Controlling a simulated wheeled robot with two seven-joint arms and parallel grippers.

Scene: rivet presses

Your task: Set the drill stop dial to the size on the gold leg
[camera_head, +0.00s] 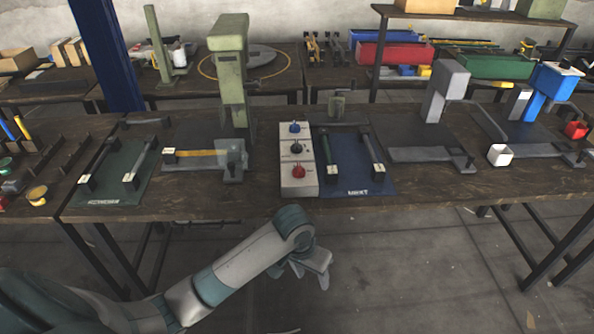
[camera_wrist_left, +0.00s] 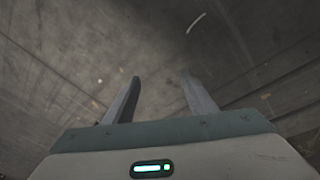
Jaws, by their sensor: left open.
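My left gripper (camera_head: 311,274) hangs in front of the bench, below its front edge, over the floor. In the left wrist view its two fingers (camera_wrist_left: 162,95) are apart with nothing between them. A pale control box (camera_head: 299,184) on the bench carries a blue knob (camera_head: 295,127), a black knob (camera_head: 297,147) and a red knob (camera_head: 298,171). I cannot tell which is the drill stop dial, and any markings are too small to read. A gold bar (camera_head: 196,153) lies at the green press, with a small white label (camera_head: 169,151) at its left end. My right gripper is not in view.
The green press (camera_head: 231,75) stands behind the gold bar. A green mat (camera_head: 116,190) lies at left and a blue mat (camera_head: 370,187) right of the box, both with dark bars.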

